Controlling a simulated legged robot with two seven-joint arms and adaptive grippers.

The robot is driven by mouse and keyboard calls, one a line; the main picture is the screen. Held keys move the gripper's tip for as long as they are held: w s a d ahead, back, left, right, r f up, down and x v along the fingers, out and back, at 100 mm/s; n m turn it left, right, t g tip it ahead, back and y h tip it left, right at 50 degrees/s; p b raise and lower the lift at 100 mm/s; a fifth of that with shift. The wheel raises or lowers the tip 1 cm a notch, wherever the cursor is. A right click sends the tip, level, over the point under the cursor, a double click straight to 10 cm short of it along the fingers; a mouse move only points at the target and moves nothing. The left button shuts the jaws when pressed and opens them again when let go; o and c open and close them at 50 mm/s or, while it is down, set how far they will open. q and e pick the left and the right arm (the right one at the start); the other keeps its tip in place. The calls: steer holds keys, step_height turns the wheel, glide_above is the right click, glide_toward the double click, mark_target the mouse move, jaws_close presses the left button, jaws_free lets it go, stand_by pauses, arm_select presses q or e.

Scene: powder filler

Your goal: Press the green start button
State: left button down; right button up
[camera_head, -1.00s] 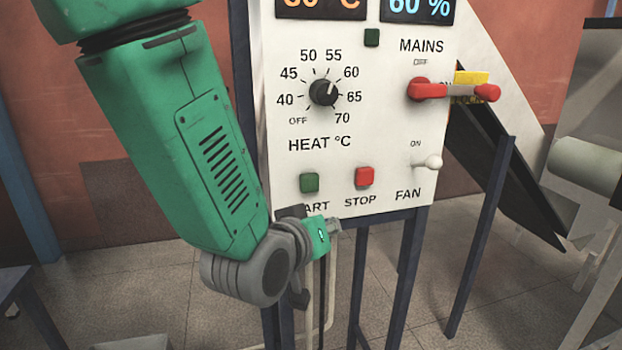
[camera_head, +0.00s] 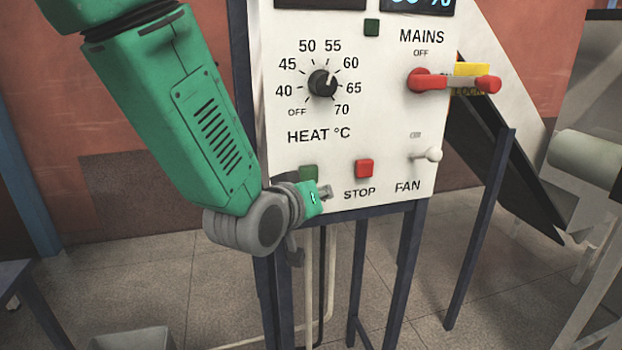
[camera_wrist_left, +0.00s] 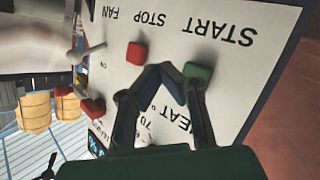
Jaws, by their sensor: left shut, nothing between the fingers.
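The green start button (camera_head: 308,172) is on the lower left of the white control panel, partly covered by my left gripper (camera_head: 325,192) in the head view. In the left wrist view the start button (camera_wrist_left: 199,72) stands beside the fingertips of my left gripper (camera_wrist_left: 163,70). The gripper is shut with nothing between its fingers. Its tips are just to the button's left in that view; I cannot tell whether they touch the button or the panel. The START label is hidden in the head view but shows upside down in the wrist view. My right gripper is not in view.
The red stop button (camera_head: 364,168) is to the right of the start button. The white fan switch (camera_head: 428,154), red mains handle (camera_head: 453,83) and black heat knob (camera_head: 322,83) are on the same panel. Dark legs (camera_head: 403,270) stand below it.

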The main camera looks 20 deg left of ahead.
mark_target(318, 179)
arm_select(q)
steer(key=shift+w+a, duration=0.55)
steer(key=shift+w, duration=0.2)
steer(key=shift+w+a, duration=0.5)
steer(key=shift+w, duration=0.2)
steer(key=shift+w, duration=0.1)
stand_by(0.4)
steer(key=shift+w+a, duration=0.2)
steer(key=shift+a, duration=0.05)
steer(key=shift+w+a+r, duration=0.1)
steer(key=shift+w+a, duration=0.2)
steer(key=shift+w, duration=0.15)
stand_by(0.9)
steer(key=shift+s+d, duration=0.55)
steer(key=shift+s, duration=0.25)
steer(key=s+d, duration=0.1)
steer(key=s, duration=0.1)
steer(key=s+d, duration=0.2)
steer(key=shift+s+p, duration=0.1)
steer(key=shift+p, duration=0.2)
